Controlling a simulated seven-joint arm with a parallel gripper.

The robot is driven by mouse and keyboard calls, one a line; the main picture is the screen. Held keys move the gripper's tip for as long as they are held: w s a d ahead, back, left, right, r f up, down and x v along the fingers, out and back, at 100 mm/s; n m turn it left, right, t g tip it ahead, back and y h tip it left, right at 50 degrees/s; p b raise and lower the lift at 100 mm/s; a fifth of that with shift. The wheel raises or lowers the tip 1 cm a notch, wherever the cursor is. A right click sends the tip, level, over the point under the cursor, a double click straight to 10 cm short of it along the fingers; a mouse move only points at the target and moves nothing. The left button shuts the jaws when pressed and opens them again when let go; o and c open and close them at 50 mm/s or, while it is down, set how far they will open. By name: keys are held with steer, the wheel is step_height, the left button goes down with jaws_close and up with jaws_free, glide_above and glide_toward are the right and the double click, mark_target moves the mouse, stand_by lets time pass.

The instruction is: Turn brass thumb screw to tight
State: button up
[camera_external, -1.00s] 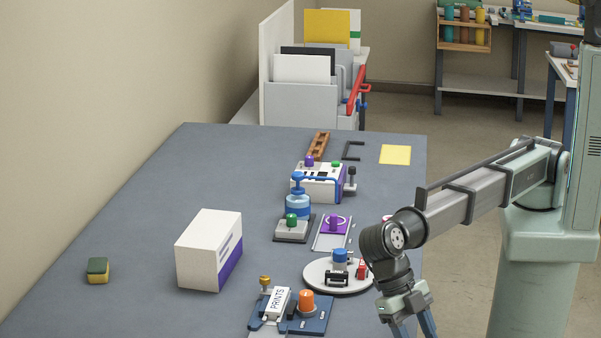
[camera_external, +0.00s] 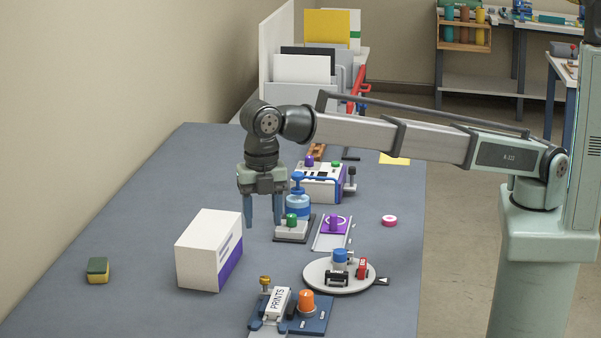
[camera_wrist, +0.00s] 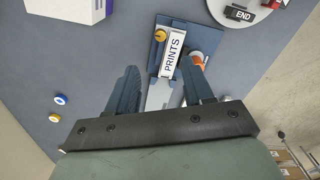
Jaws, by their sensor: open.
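The brass thumb screw (camera_external: 265,282) stands upright at the left of a blue fixture (camera_external: 318,318) with a white PRINTS block (camera_external: 278,303), near the front of the table. In the wrist view the brass thumb screw (camera_wrist: 160,36) shows its round top beside the PRINTS block (camera_wrist: 173,54), beyond the fingertips. My gripper (camera_external: 263,222) is open and empty, pointing down above the table, behind the screw in the outside view. The two fingers also show apart in the wrist view (camera_wrist: 158,72).
An orange knob (camera_external: 306,301) sits right of the PRINTS block. A white box (camera_external: 200,252) stands to the left. A round white turntable (camera_external: 318,284), a green-knobbed block (camera_external: 292,227) and a blue-topped bottle (camera_external: 298,203) are close by. The table's left front is mostly clear.

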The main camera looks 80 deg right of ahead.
mark_target(265, 277)
step_height(265, 277, down, 13)
steer(key=shift+f, duration=0.15)
stand_by(0.4)
steer(key=shift+c, duration=0.3)
jaws_close()
